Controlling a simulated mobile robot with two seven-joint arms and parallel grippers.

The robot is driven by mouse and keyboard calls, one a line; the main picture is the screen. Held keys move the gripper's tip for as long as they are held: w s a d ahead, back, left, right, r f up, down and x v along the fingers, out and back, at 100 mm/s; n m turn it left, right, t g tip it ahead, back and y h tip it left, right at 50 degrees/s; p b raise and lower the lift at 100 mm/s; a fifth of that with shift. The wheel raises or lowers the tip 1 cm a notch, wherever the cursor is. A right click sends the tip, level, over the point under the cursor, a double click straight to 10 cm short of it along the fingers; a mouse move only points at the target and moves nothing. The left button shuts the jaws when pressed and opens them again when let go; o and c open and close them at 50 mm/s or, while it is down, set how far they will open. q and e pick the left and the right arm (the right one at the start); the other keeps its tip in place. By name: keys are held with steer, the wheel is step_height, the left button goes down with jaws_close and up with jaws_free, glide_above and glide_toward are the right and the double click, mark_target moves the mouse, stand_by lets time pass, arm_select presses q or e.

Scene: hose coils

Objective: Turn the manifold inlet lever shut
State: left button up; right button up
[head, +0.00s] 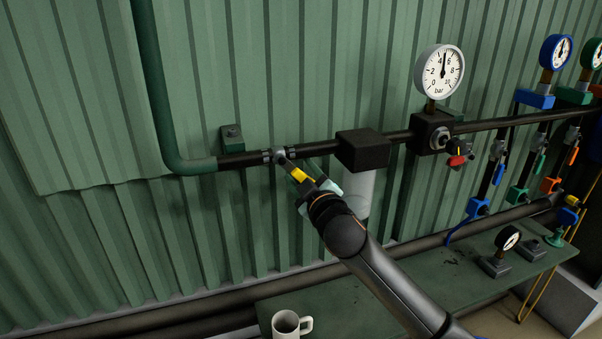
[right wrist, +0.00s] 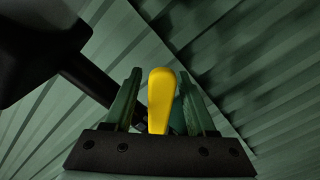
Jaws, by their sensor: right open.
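The manifold inlet lever (head: 301,176) has a yellow grip and a grey arm. It comes off a grey valve (head: 278,156) on the dark pipe and points down and to the right, at a slant to the pipe. My right gripper (head: 315,188) is at the lever's yellow end. In the right wrist view the yellow grip (right wrist: 161,100) stands between the two green fingers of my right gripper (right wrist: 160,76), with a gap on each side. The fingers are open and not clamped on it. My left gripper is not in view.
A black block (head: 362,150) with a clear bowl (head: 358,193) hangs right of the lever. A pressure gauge (head: 439,72) and a red knob (head: 457,160) are farther right.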

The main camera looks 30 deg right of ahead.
jaws_close()
stand_by(0.4)
stand_by(1.0)
